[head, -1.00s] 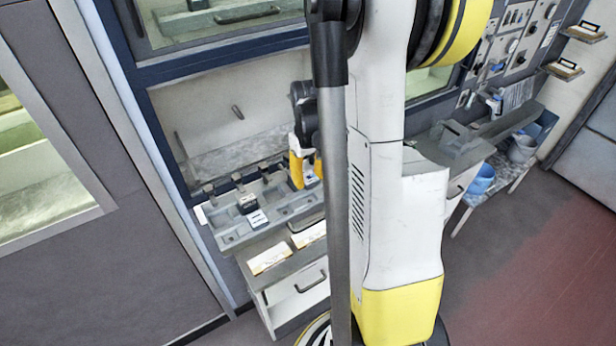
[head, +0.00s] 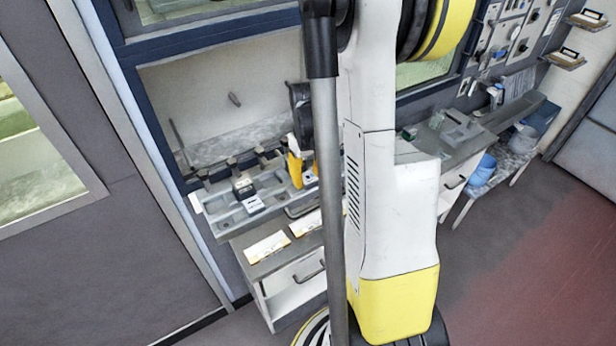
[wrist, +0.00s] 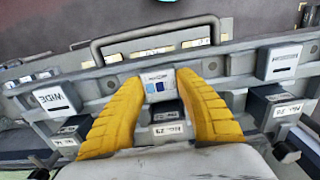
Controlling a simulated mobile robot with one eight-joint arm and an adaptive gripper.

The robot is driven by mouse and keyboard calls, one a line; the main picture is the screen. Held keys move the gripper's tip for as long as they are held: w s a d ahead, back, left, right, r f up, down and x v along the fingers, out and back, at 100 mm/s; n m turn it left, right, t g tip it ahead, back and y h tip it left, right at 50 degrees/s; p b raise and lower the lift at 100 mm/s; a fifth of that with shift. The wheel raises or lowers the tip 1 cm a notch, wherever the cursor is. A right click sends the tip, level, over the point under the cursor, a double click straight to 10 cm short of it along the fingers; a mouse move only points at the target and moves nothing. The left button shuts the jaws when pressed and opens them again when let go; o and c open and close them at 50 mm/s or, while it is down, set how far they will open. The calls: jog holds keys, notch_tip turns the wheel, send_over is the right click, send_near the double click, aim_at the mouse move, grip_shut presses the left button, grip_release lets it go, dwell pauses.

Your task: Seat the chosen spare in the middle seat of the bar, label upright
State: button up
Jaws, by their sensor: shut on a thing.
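My gripper (wrist: 160,82) has its yellow fingers shut on a spare with a white face (wrist: 160,84), which carries small print and two blue patches. In the head view my gripper (head: 298,172) is low over the grey bar (head: 222,222), partly hidden by my arm. A block marked WIDE (wrist: 52,98) sits to the left in the wrist view. A white-labelled block (wrist: 282,62) sits to the right, also in the head view (head: 253,204). A dark numbered block (wrist: 167,130) is just below the held spare. I cannot tell whether the spare touches its seat.
More dark numbered blocks (wrist: 284,108) stand along the rear row. White-faced drawers (head: 295,290) with handles lie under the bar. Two pale cards (head: 267,246) lie on the ledge in front. A side bench with a blue container (head: 484,168) is to the right.

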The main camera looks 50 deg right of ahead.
aim_at(308, 178)
jog(key=shift+f+b, duration=0.25)
jog(key=shift+b, duration=0.05)
jog(key=o, duration=1.2)
notch_tip(308, 178, up, 12)
jog(key=shift+r, duration=0.1)
jog(key=a+f+t+b, duration=0.1)
jog(key=a+f+b, duration=0.2)
jog(key=a+b, duration=0.2)
jog(key=a+f+n+t+b, duration=0.1)
jog(key=a+f+b, duration=0.2)
jog(key=a+b, duration=0.1)
jog(key=s+a+f+t+h+b, duration=0.1)
jog(key=a+f+b, duration=0.3)
jog(key=a+b, duration=0.1)
jog(key=shift+s+a+n+b, duration=0.1)
jog(key=shift+a+n+b, duration=0.25)
jog(key=shift+b, duration=0.15)
jog(key=s+a+f+t+b, duration=0.1)
jog(key=a+f+b, duration=0.2)
jog(key=s+a+f+t+b, duration=0.1)
jog(key=s+a+f+b, duration=0.1)
jog(key=a+f+b, duration=0.2)
jog(key=s+a+f+n+t+y+b, duration=0.1)
jog(key=a+f+t+b, duration=0.1)
jog(key=a+f+b, duration=0.1)
jog(key=shift+s+a+f+b, duration=0.15)
jog(key=shift+a+f+b, duration=0.15)
jog(key=shift+a+b, duration=0.2)
